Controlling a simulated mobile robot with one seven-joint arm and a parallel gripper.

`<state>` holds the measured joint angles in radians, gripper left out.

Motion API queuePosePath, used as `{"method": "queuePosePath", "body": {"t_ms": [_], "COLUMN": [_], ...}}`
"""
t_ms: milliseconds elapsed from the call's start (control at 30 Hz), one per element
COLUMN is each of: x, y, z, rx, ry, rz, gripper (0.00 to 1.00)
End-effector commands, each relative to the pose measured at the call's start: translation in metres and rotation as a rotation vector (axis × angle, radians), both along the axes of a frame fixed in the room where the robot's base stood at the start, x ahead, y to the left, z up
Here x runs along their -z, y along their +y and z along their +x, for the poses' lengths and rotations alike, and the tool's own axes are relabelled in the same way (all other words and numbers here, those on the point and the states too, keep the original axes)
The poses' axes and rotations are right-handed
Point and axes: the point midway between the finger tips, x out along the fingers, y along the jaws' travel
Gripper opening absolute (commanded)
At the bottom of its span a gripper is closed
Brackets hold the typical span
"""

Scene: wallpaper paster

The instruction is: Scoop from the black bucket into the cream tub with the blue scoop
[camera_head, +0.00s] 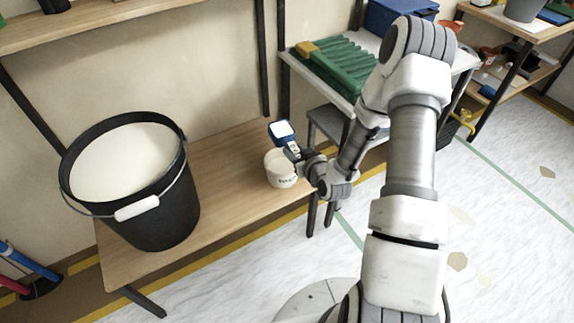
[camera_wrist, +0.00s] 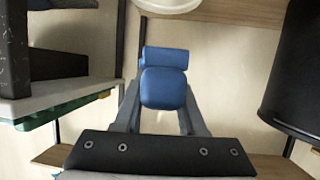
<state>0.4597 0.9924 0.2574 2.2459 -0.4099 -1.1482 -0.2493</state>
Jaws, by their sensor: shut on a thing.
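My gripper (camera_head: 295,153) is shut on the blue scoop (camera_head: 282,130), which also shows between my fingers in the wrist view (camera_wrist: 164,85). In the head view a white surface shows inside the scoop's blue rim. The scoop appears just above and behind the cream tub (camera_head: 281,171); its exact height over the tub is hard to tell. The tub stands on the wooden bench, and its rim shows at the top of the wrist view (camera_wrist: 168,5). The black bucket (camera_head: 165,213), filled with white paste, stands at the left; its side shows in the wrist view (camera_wrist: 290,75).
The wooden bench (camera_head: 225,175) is clear between bucket and tub. The bucket's wire handle with a white grip (camera_head: 136,208) hangs at its front. A white-topped table with a green ridged tray (camera_head: 345,70) and a blue box (camera_head: 400,14) stands behind at the right.

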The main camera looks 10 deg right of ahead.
Motion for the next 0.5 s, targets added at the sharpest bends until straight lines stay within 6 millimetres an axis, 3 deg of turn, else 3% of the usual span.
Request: {"method": "queuePosePath", "body": {"t_ms": [267, 500], "x": [0.012, 0.030], "y": [-0.002, 0.000], "z": [0.000, 0.001], "rx": [-0.002, 0.002], "ry": [0.028, 0.093], "rz": [0.115, 0.352], "gripper": [0.00, 0.00]}}
